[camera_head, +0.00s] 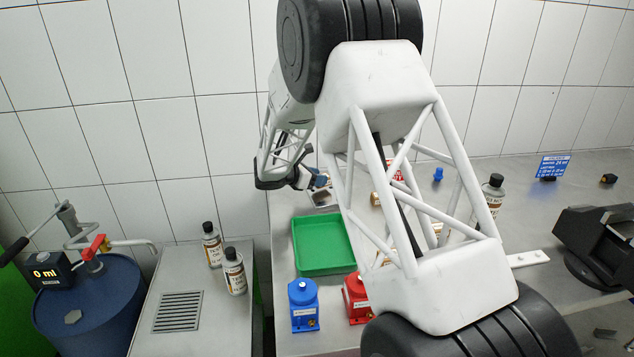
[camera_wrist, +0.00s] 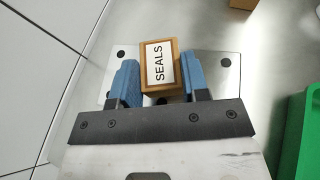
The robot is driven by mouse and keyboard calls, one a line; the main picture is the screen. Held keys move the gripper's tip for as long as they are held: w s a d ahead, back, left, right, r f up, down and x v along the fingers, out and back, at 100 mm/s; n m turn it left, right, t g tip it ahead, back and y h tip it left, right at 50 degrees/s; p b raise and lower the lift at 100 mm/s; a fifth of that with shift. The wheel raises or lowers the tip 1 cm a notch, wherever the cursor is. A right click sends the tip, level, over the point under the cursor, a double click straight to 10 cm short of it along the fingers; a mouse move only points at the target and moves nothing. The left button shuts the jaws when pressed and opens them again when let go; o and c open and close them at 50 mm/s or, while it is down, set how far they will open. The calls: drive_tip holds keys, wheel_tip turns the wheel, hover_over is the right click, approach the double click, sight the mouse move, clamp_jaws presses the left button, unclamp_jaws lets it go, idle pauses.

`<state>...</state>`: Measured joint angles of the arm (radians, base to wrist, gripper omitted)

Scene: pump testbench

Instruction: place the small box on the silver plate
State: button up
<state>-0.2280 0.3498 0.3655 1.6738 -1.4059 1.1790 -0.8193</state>
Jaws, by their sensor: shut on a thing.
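The small box (camera_wrist: 160,64) is brown with a white label reading SEALS. In the wrist view it sits between the blue fingers of my gripper (camera_wrist: 160,78), which is shut on it. The silver plate (camera_wrist: 222,78), with dark round spots near its corners, lies below the box and the fingers. I cannot tell whether the box touches the plate. In the head view my gripper (camera_head: 319,181) is over the plate (camera_head: 324,200) at the back left of the bench; the box cannot be made out clearly there.
A green tray (camera_head: 322,268) stands just in front of the plate; its edge also shows in the wrist view (camera_wrist: 299,140). Blue (camera_head: 303,308) and red (camera_head: 355,298) pump-like units stand nearer. A tiled wall is close behind. My arm hides the bench's middle.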

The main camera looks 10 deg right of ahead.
drive_tip(key=shift+f, duration=0.8)
drive_tip(key=shift+f, duration=0.1)
drive_tip(key=o, duration=0.9)
drive_tip(key=v, duration=1.2)
drive_tip(key=shift+s+d+r, duration=0.1)
drive_tip(key=shift+r, duration=0.15)
